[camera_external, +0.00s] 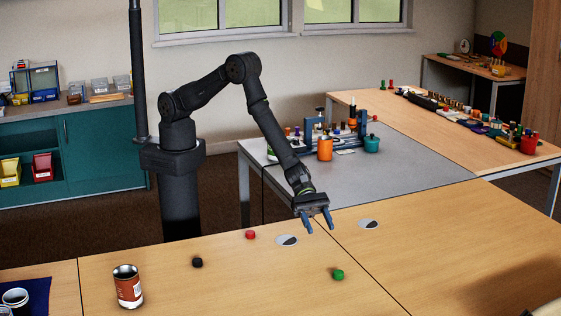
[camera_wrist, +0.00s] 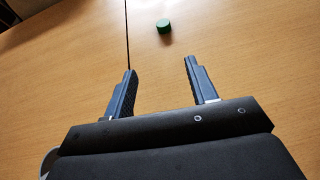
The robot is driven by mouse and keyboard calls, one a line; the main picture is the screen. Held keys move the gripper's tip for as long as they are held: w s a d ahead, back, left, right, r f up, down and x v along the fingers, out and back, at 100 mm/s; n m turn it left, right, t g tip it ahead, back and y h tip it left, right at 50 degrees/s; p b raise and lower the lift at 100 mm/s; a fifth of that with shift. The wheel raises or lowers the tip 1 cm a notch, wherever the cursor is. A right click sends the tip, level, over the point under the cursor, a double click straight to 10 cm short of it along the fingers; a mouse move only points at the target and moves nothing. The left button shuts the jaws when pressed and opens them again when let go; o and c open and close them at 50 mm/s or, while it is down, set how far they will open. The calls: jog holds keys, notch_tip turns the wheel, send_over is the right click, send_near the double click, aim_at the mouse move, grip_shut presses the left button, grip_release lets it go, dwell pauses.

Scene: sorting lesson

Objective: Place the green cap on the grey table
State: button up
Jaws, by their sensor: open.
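A red cap (camera_external: 250,235), a black cap (camera_external: 197,262) and a tin can (camera_external: 128,287) are on the wooden table (camera_external: 450,250). Two round discs (camera_external: 287,240) lie near its back edge. An orange container (camera_external: 325,148) and a teal pot (camera_external: 371,144) stand on the grey table's far side.

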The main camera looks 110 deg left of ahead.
send_near(338, 271)
jog(key=shift+w+d+f, duration=0.15)
jog(key=shift+w+f, duration=0.25)
jog(key=shift+w+d+f, duration=0.2)
jog(key=shift+w+f, duration=0.2)
jog(key=shift+d+r+x, duration=0.15)
jog(key=shift+x, duration=1)
jog(key=shift+d+r+x, duration=0.15)
jog(key=shift+x, duration=1.05)
jog(key=shift+w+d+f, duration=0.2)
jog(key=shift+w+d, duration=0.05)
jog(key=shift+d, duration=0.2)
jog(key=shift+c, duration=0.4)
jog(key=c, duration=1)
grip_shut()
jog(key=shift+r, duration=0.1)
